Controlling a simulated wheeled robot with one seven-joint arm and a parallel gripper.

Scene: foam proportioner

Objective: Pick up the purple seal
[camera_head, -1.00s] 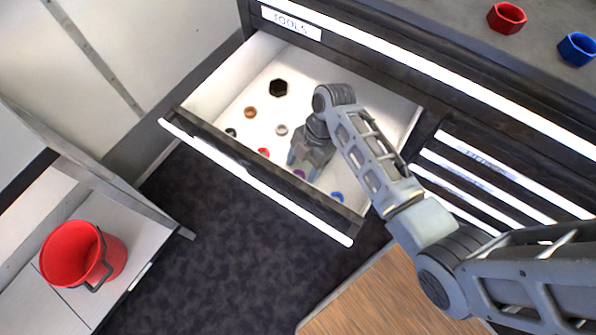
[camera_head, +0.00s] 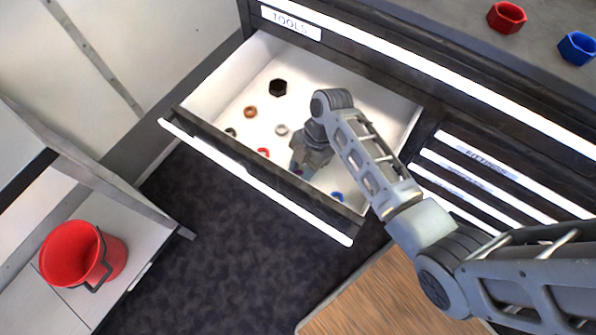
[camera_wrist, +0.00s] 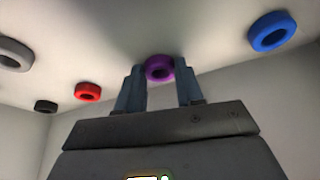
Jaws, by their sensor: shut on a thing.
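The purple seal (camera_wrist: 159,68), a small ring, is between the two fingers of my gripper (camera_wrist: 160,85) in the wrist view. The fingers are shut on it. In the head view my gripper (camera_head: 299,172) reaches down into the open drawer (camera_head: 228,88), close to its front wall. There the seal is almost wholly hidden by the fingers. I cannot tell whether the seal touches the drawer floor.
A red ring (camera_wrist: 88,91) and a black ring (camera_wrist: 45,106) lie left of the gripper, a blue ring (camera_wrist: 272,31) right. A grey ring (camera_head: 282,130), an orange ring (camera_head: 250,112) and a black hex piece (camera_head: 278,88) are also in the drawer. A red bucket (camera_head: 75,255) stands lower left.

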